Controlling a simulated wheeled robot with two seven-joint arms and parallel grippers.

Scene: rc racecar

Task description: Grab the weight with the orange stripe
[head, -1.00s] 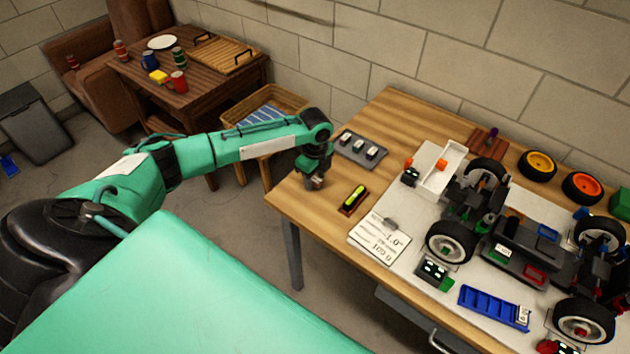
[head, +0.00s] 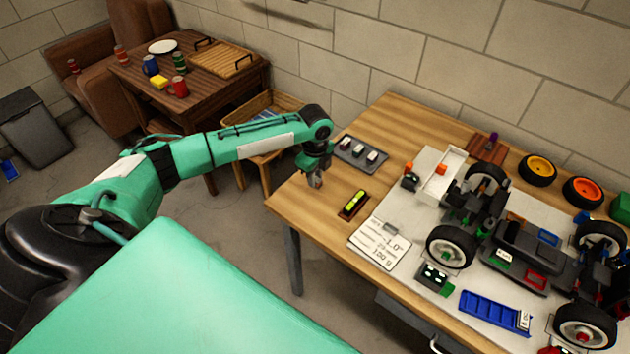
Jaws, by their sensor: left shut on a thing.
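My left gripper (head: 315,180) is above the left end of the wooden workbench, pointing down. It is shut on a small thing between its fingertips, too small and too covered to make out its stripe. A dark tray (head: 358,152) just right of the gripper holds small weights (head: 359,149) with pale tops. I cannot make out an orange stripe on any of them. My right gripper is not in view.
The wooden workbench (head: 400,120) carries a yellow-green level (head: 354,204), a written card (head: 380,245), a car chassis (head: 520,250), a blue tray (head: 494,311) and orange-rimmed wheels (head: 583,191). A brown table (head: 190,100) with cups stands behind left. Bare wood lies around the gripper.

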